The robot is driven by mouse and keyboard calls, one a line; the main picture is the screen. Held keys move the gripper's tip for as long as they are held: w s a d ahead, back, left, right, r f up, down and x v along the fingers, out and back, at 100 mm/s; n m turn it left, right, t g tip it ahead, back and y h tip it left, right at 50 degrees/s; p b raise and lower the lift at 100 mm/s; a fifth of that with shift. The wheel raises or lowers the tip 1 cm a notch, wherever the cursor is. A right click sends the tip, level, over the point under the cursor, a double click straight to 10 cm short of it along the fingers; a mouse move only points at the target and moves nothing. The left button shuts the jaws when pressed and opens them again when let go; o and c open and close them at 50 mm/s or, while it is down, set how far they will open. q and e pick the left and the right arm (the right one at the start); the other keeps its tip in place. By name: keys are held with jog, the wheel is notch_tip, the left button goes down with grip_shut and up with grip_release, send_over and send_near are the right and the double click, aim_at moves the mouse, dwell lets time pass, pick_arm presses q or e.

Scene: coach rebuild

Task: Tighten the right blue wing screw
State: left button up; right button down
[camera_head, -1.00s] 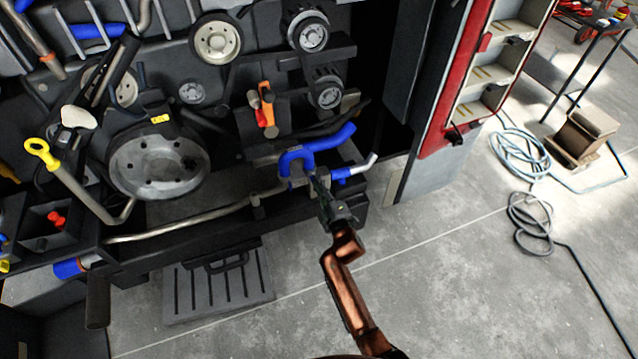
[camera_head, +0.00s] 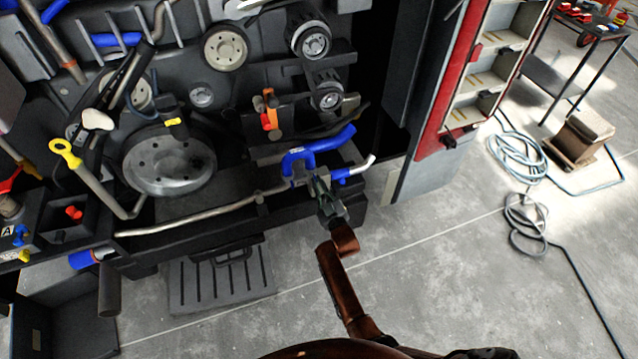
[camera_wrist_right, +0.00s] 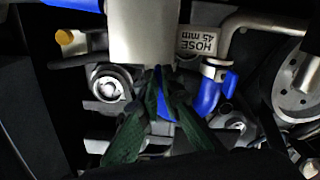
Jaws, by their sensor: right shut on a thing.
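My right gripper (camera_head: 318,184) reaches in from below to the front end of the blue hose (camera_head: 300,158). In the right wrist view its two green fingers (camera_wrist_right: 160,88) close on a blue wing screw (camera_wrist_right: 164,106), of which only a part shows between them. A second blue wing (camera_wrist_right: 230,82) sits on a clamp to the right in that view, beside a blue hose piece (camera_wrist_right: 207,98). In the head view the fingers hide the held screw. My left gripper is not in view.
A metal pipe (camera_head: 205,217) runs left along the engine bay's front ledge. A pulley wheel (camera_head: 170,165) stands behind it. A red-edged shelf (camera_head: 447,110) is to the right. The grey floor (camera_head: 430,270) in front is clear, with coiled hoses (camera_head: 517,160) farther right.

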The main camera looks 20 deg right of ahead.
jog(key=shift+m, duration=0.6)
jog(key=shift+a+f+p, duration=0.1)
jog(key=shift+f+p, duration=0.05)
jog(key=shift+p, duration=0.15)
jog(key=c, duration=2.1)
grip_release()
jog(key=shift+s, duration=0.1)
jog(key=s, duration=0.7)
jog(key=shift+s, duration=0.15)
